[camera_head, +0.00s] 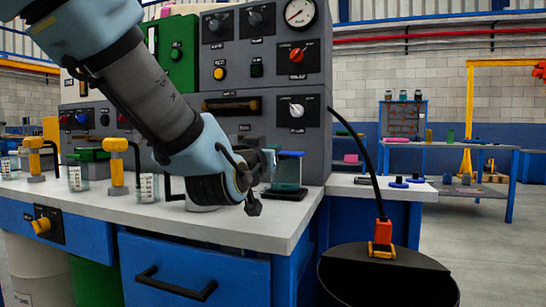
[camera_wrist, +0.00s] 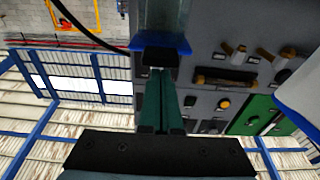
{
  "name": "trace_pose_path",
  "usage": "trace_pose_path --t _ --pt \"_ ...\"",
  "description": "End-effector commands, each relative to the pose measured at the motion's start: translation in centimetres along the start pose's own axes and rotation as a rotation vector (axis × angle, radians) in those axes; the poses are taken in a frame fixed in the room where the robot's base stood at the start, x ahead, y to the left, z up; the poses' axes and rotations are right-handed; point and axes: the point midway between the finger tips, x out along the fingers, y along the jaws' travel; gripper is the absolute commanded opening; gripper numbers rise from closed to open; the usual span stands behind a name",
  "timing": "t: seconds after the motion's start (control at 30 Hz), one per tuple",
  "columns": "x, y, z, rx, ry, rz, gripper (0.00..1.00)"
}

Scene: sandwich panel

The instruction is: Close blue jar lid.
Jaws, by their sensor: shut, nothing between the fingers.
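The jar with a blue-green glassy body (camera_head: 287,173) stands near the right end of the white worktop. Its blue lid (camera_head: 291,153) lies roughly level over the jar's top; I cannot tell whether it is fully seated. My gripper (camera_head: 267,163) is shut and empty at the left side of the jar, close to lid height, and partly covers the jar's left side. In the wrist view, the closed fingertips (camera_wrist: 160,58) are right at the edge of the blue lid (camera_wrist: 183,44), with the jar body (camera_wrist: 165,15) beyond. I cannot tell whether they touch.
A grey panel (camera_head: 265,105) with knobs, a gauge and a handle rises behind the jar. Another jar with a green lid (camera_head: 90,154) and yellow taps (camera_head: 117,146) stand on the left. A black bin (camera_head: 390,280) is at the lower right.

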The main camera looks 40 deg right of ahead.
Motion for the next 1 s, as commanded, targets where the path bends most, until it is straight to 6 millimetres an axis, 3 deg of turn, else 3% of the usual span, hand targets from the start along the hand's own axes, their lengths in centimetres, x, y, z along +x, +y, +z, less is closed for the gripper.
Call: trace_pose_path --t 0.8,1.0 --pt "-0.2 0.0 1.5 0.000 -0.011 0.001 0.00" --pt "-1.7 0.1 1.5 0.000 -0.013 0.002 0.00"
